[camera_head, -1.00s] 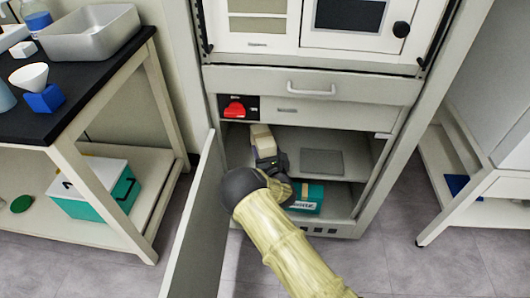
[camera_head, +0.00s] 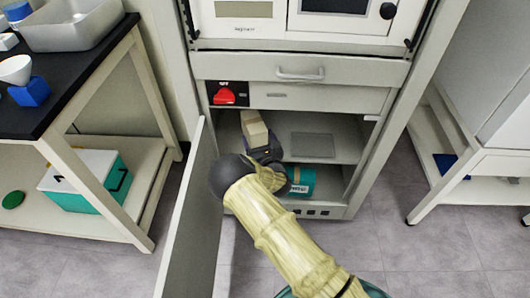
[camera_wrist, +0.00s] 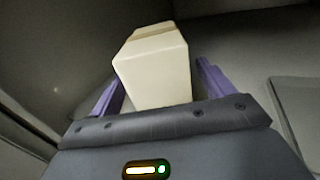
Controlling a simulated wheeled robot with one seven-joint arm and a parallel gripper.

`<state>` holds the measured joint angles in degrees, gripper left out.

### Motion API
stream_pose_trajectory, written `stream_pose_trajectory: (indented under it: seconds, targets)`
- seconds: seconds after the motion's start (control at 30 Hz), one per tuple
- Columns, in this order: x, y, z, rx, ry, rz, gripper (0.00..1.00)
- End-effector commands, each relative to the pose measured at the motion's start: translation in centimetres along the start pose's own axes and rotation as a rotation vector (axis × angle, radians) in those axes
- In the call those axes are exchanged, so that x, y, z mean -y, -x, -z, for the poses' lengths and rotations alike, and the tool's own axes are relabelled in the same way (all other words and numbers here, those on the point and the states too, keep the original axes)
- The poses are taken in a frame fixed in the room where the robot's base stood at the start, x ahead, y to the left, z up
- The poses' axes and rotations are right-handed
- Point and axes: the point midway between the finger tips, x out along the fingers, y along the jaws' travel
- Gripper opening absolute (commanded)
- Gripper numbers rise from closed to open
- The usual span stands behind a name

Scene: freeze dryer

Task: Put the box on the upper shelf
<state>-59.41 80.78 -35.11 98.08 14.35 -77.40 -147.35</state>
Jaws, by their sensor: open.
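The box (camera_head: 254,128) is pale beige and stands on the upper shelf (camera_head: 345,150) of the open lower compartment, toward its left side. It also shows in the wrist view (camera_wrist: 155,68), between the two purple fingers of my gripper (camera_wrist: 160,88). The fingers are open, with a visible gap on the box's right side; the left gap is narrower. In the head view my gripper (camera_head: 264,150) is at the near end of the box, partly hidden by my arm.
A flat grey plate (camera_head: 312,145) lies on the shelf right of the box. A teal box (camera_head: 301,181) sits on the lower level. The open cabinet door (camera_head: 190,220) stands left of my arm. A black-topped table (camera_head: 90,70) is at left.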

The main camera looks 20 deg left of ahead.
Motion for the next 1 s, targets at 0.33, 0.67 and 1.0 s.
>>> stream_pose_trajectory:
  seconds: [0.33,0.67,1.0]
  targets:
    - [-0.3,6.7,-0.2,-0.005,0.003,-0.004,0.81]
    - [-0.2,10.2,-0.1,0.001,0.001,-0.003,0.81]
    - [-0.2,10.2,-0.1,0.001,0.001,-0.003,0.81]
